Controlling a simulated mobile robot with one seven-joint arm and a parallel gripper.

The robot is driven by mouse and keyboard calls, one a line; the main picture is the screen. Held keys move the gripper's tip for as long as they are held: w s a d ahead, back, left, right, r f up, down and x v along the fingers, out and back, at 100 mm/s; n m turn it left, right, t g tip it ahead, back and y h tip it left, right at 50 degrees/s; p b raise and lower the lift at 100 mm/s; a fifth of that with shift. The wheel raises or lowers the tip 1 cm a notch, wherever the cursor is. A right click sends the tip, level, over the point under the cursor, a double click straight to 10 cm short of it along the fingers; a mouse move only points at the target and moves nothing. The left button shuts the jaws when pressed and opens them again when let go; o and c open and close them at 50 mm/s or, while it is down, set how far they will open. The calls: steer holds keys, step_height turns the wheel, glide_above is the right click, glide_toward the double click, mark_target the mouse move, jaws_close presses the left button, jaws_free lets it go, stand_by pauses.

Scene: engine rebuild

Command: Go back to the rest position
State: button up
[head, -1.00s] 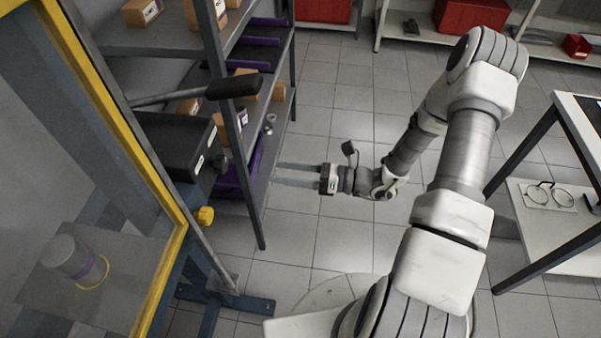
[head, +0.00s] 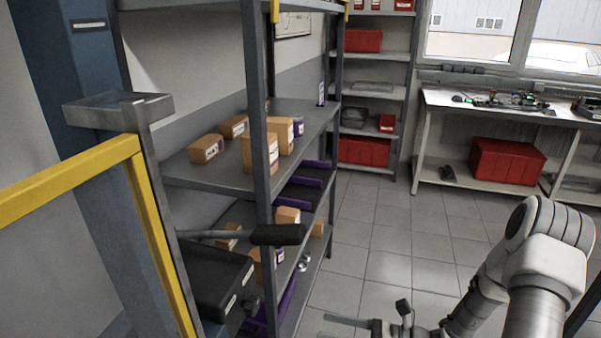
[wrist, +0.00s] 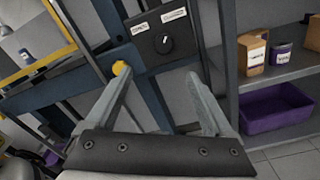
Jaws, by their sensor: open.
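My gripper (head: 345,326) shows at the bottom edge of the head view, low in front of the shelf rack, with its lower part cut off by the frame. In the wrist view my gripper (wrist: 160,92) has its two fingers spread apart with nothing between them. The fingers point toward a dark control box (wrist: 166,42) with a knob and labels, and a yellow knob (wrist: 121,68) shows by the left finger. I cannot tell from the wrist view whether the fingers touch anything.
The grey shelf rack (head: 262,150) holds several cardboard boxes (head: 260,153) and purple bins. A purple bin (wrist: 276,109) is right of my gripper. A yellow-framed guard (head: 70,181) stands at left. A workbench (head: 480,105) and red bins are at the back. The tiled floor (head: 385,225) is clear.

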steer(key=s+a+r+n+g+h, duration=0.1)
steer(key=s+r+n+g+h, duration=0.75)
steer(key=r+n, duration=0.5)
steer(key=s+d+r+n+t+h, duration=0.3)
steer(key=r+n+t+h, duration=0.1)
steer(key=r+n, duration=0.2)
steer(key=s+d+r+n+t+h, duration=0.3)
steer(key=r+n+t+h, duration=0.1)
steer(key=r+n, duration=0.2)
steer(key=shift+s+d+n, duration=0.15)
steer(key=shift+s+n, duration=0.15)
steer(key=shift+n, duration=0.25)
